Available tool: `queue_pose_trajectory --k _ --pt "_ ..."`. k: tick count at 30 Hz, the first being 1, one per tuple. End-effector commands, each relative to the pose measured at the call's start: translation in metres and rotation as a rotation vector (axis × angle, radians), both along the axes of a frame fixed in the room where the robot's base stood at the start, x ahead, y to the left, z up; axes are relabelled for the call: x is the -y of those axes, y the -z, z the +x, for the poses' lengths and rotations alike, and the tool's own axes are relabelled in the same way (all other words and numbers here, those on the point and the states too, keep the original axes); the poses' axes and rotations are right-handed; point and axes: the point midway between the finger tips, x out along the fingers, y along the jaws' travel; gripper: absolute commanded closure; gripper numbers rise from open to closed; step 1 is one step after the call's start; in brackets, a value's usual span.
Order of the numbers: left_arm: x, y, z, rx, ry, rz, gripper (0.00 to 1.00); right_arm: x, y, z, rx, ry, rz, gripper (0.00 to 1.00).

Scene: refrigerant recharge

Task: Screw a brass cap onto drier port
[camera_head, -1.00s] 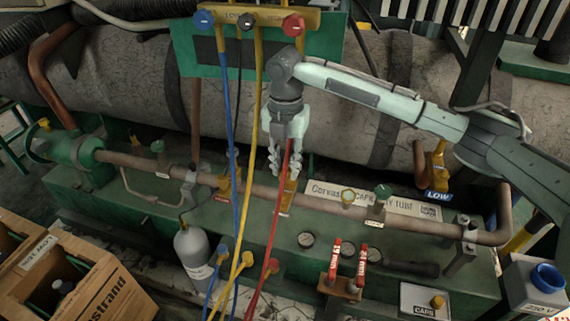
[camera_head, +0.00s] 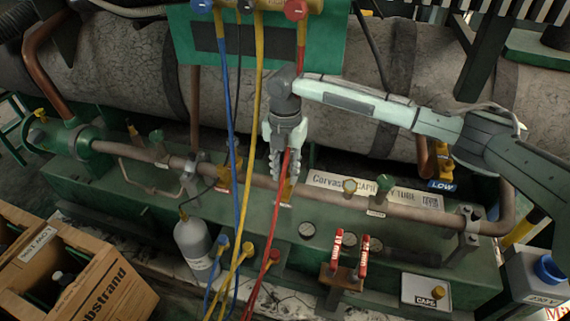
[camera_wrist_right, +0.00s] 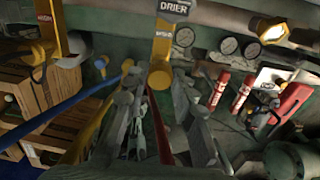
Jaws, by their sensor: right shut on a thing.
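Another brass cap (camera_head: 438,292) sits on the CAPS tray (camera_head: 415,293). My left gripper is out of view.
The red hose (camera_head: 277,210) hangs right across my right gripper, with yellow (camera_head: 253,120) and blue (camera_head: 232,120) hoses to its left. Red-handled valves (camera_head: 363,257) and gauges stand in front. A grey cylinder (camera_head: 194,245) and wooden crates (camera_head: 105,290) are at left.

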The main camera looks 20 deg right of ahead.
Motion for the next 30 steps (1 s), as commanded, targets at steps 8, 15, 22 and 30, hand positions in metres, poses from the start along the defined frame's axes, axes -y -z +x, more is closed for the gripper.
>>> queue_pose_trajectory --k 8,15,22,30 --pt "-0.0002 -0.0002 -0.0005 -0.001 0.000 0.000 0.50 -0.0002 -0.0014 0.0000 0.001 0.000 0.001 1.00" --pt "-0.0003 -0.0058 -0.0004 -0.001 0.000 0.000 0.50 -0.0002 -0.0021 0.0000 0.000 0.000 0.001 1.00" --pt "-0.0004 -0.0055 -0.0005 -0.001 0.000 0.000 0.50 -0.0002 -0.0011 0.0003 0.001 0.000 0.001 1.00" --pt "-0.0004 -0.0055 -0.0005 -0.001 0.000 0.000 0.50 -0.0001 -0.0010 0.0001 0.000 0.000 0.001 1.00"
